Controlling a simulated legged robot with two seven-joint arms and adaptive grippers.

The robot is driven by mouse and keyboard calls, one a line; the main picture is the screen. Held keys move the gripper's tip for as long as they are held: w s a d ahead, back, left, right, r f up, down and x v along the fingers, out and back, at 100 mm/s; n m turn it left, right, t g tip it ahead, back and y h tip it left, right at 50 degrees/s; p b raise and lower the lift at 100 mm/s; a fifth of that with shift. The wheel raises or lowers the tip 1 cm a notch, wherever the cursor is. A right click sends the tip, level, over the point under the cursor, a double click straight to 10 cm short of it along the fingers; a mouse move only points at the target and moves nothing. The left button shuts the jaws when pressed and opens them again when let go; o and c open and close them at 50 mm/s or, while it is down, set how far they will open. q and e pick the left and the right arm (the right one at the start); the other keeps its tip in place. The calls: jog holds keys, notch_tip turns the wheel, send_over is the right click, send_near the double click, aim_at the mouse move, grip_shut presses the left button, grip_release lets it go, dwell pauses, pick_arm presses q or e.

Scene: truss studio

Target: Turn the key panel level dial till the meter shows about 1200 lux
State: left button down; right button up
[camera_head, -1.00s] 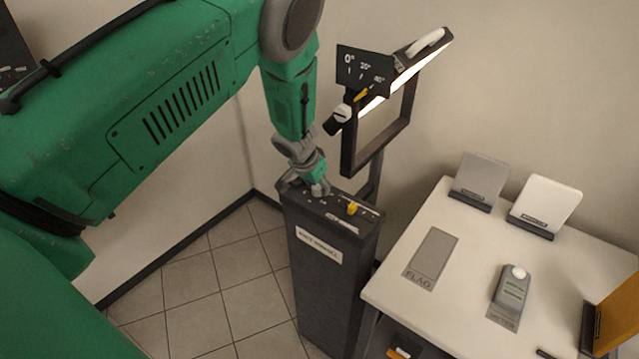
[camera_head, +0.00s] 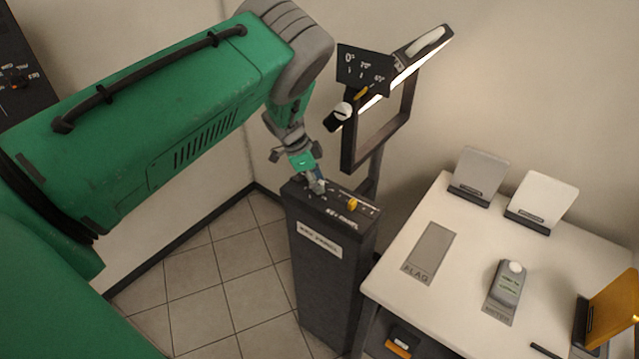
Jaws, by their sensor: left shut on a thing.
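A dark pedestal labelled as the key panel (camera_head: 318,250) stands left of the table. My left gripper (camera_head: 316,187) reaches down onto the left part of its top and is shut on the level dial, which the fingers mostly hide. A yellow knob (camera_head: 352,204) sits on the right part of the same top, apart from the gripper. The light meter (camera_head: 508,284), grey with a white dome, lies on the table; its display is too small to read. Above the pedestal is the lit panel (camera_head: 400,78) in a dark frame. My right gripper is not in view.
The white table (camera_head: 400,308) holds a grey FLAG mat (camera_head: 429,252), a grey card (camera_head: 480,172), a white card (camera_head: 543,200) and an orange card (camera_head: 612,308) on stands. The tilt scale plate (camera_head: 362,68) and a black-and-white knob (camera_head: 340,116) are close above my left wrist.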

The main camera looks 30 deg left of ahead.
pick_arm(q)
jog(key=m, duration=0.1)
jog(key=m+g+b, duration=0.1)
jog(key=m, duration=0.1)
jog(key=shift+s+f+m+b, duration=0.1)
jog(key=shift+f+m+b, duration=0.15)
jog(key=shift+m+b, duration=0.15)
jog(key=m+g+b, duration=0.1)
jog(key=m, duration=0.1)
jog(key=m+g+b, duration=0.1)
jog(key=m, duration=0.1)
jog(key=shift+a+m+h, duration=0.1)
jog(key=shift+m+h, duration=0.2)
jog(key=m+b, duration=0.1)
jog(key=m, duration=0.1)
jog(key=m+g+b, duration=0.1)
jog(key=m, duration=0.1)
jog(key=shift+r+g+b, duration=0.1)
jog(key=shift+g+b, duration=0.2)
jog(key=shift+b, duration=0.05)
jog(key=shift+w+r+m+g+y+b, duration=0.1)
jog(key=shift+m+g+y+b, duration=0.2)
jog(key=shift+m, duration=0.45)
jog(key=shift+w+r+m+g+y+b, duration=0.1)
jog(key=shift+m+g+y+b, duration=0.15)
jog(key=shift+m, duration=0.5)
jog(key=shift+w, duration=0.1)
